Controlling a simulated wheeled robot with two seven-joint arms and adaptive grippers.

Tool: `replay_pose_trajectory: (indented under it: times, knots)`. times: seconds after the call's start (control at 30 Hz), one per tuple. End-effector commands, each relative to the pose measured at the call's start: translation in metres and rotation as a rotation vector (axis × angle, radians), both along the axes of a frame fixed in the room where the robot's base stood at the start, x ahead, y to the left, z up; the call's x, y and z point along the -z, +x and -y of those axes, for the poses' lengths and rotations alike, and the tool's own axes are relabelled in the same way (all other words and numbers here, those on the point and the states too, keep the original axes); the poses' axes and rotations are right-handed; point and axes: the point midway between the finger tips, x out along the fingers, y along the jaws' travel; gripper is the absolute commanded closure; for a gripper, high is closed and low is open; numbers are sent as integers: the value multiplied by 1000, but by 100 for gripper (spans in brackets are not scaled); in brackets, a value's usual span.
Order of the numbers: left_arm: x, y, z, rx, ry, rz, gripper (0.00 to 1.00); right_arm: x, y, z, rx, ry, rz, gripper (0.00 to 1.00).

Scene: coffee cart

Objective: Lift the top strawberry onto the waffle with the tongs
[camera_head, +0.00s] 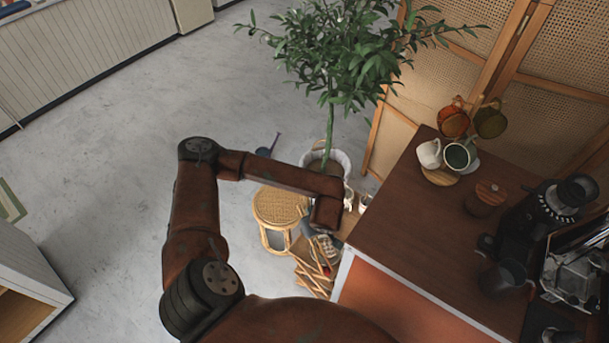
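I cannot make out the strawberry, the waffle or the tongs in the head view. My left arm comes in from the lower left, bends at the elbow and reaches right. Its end points down beside the left edge of the brown counter (402,236). My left gripper (323,246) is small and partly hidden under my wrist. It is above or in front of a cluttered spot with light wooden pieces (310,277), and I cannot tell whether it is open or touching anything. My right gripper is not in view.
A potted tree (331,128) and a woven stool (277,207) stand near my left wrist. The counter bears a mug stand (440,176) with several mugs, a round wooden-lidded container (485,198) and dark coffee equipment (545,212).

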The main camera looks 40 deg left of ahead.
Motion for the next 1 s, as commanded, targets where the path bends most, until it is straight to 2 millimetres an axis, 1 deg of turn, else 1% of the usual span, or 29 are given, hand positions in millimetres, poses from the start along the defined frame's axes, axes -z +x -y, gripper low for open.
replay_pose_trajectory:
  times: [0.03,0.2,0.3,0.5,0.7,0.83,1.0]
  knots:
    - [-14,3,13,116,-1,8,100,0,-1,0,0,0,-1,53]
    - [-49,6,50,494,-1,6,100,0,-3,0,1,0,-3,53]
    - [-68,8,71,690,1,6,100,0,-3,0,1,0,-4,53]
    - [-95,9,102,994,8,10,100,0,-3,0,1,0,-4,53]
    - [-111,9,124,1185,13,17,100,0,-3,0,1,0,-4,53]
    - [-113,10,127,1212,15,18,100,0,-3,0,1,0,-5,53]
    - [-113,10,124,1203,13,16,100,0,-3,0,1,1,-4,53]
